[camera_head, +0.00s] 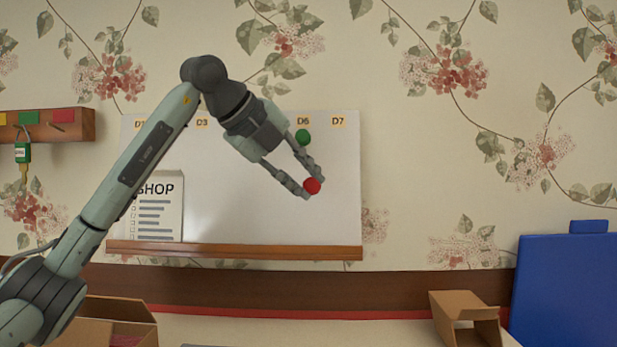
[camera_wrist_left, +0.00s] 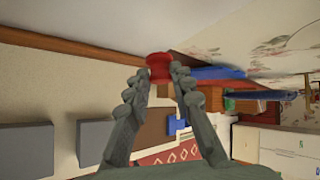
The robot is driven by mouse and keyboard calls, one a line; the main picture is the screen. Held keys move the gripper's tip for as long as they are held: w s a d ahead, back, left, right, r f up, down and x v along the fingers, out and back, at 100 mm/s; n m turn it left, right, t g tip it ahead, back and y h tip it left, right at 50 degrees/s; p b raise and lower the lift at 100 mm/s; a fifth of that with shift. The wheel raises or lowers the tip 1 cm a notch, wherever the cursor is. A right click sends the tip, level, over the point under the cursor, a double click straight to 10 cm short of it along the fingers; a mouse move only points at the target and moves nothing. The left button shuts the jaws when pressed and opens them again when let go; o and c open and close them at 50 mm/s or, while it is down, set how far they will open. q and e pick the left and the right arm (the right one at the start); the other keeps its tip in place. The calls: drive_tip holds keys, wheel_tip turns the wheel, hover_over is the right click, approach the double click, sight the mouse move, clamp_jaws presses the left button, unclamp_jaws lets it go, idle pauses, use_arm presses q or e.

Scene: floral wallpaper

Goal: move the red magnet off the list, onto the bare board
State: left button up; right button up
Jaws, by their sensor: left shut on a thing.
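The red magnet (camera_head: 312,186) is between the fingertips of my left gripper (camera_head: 308,188), in front of the right part of the white board (camera_head: 235,215). It also shows in the left wrist view (camera_wrist_left: 159,66), pinched between the two fingers. I cannot tell whether the magnet touches the board. The list (camera_head: 158,212), a paper headed SHOP with printed lines, is at the lower left of the board. My left arm passes in front of its upper left edge. No magnet shows on the visible part of the list. My right gripper is in neither view.
A green magnet (camera_head: 302,136) is on the board above the gripper, near the D6 label. A wooden ledge (camera_head: 235,250) runs along the board's bottom. A key rack (camera_head: 75,124) hangs at left. Below are an open cardboard box (camera_head: 466,312) and a blue object (camera_head: 563,285). Bare board surrounds the gripper.

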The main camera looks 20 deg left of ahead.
use_arm(q)
drive_tip(key=shift+w, duration=0.2)
drive_tip(key=w, duration=0.2)
drive_tip(key=w+a+p, duration=0.1)
drive_tip(key=shift+w+a+f, duration=0.1)
drive_tip(key=shift+w+f, duration=0.15)
drive_tip(key=shift+f, duration=0.1)
drive_tip(key=shift+w+a+f+p, duration=0.15)
drive_tip(key=shift+w+p, duration=0.2)
drive_tip(key=shift+w, duration=0.15)
drive_tip(key=shift+w+a+f+p, duration=0.15)
drive_tip(key=shift+w+p, duration=0.15)
drive_tip(key=shift+w, duration=0.2)
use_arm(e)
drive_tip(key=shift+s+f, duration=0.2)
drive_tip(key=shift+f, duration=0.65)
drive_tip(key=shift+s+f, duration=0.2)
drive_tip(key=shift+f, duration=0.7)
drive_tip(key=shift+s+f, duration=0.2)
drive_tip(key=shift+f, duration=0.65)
use_arm(q)
drive_tip(key=shift+r, duration=0.1)
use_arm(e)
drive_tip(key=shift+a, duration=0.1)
use_arm(q)
drive_tip(key=shift+w, duration=0.3)
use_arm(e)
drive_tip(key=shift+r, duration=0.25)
use_arm(q)
drive_tip(key=shift+a, duration=0.1)
